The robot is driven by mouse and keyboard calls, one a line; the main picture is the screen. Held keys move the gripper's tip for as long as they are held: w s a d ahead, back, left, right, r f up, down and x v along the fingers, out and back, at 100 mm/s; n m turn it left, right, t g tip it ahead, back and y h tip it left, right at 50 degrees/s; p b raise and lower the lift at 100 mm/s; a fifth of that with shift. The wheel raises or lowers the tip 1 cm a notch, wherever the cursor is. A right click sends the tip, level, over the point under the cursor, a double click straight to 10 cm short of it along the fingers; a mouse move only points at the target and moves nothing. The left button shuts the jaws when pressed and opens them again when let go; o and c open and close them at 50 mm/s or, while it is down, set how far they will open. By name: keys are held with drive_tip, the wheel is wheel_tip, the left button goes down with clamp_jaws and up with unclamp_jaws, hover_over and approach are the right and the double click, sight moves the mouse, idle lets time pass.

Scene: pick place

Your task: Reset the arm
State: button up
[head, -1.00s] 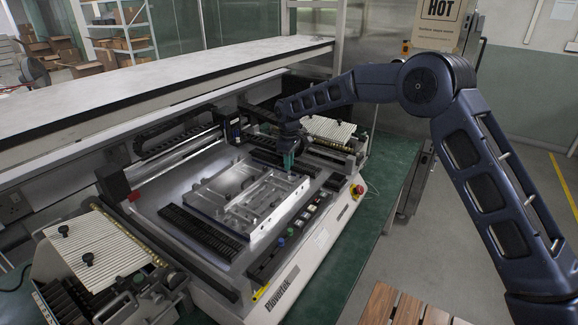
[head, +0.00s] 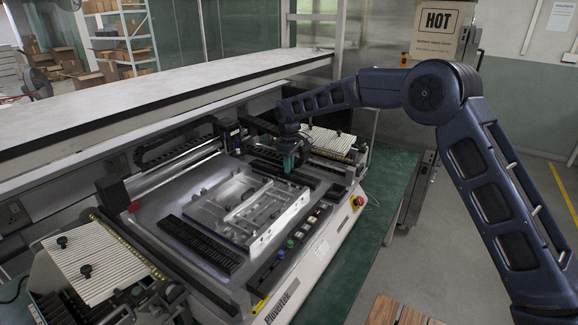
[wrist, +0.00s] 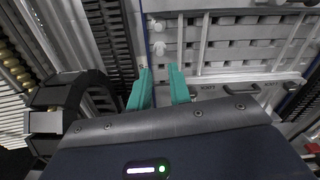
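My dark blue arm reaches in from the right in the head view, bent at a high elbow. My gripper (head: 290,161) points down over the back right part of the machine's bed, beyond the silver fixture plate (head: 232,190). In the wrist view, the two teal fingers of my gripper (wrist: 159,82) stand apart with a gap between them. Nothing shows between them. A grey metal fixture with slots and bolts lies beyond the fingertips in that view.
The white machine (head: 310,262) stands on a green bench (head: 365,205). A red button (head: 358,201) sits at its right corner. A long pale shelf (head: 130,95) runs behind. A box marked HOT (head: 438,35) stands at the back right. A wooden slatted surface (head: 400,310) is at the bottom.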

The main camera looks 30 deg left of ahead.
idle(0.4)
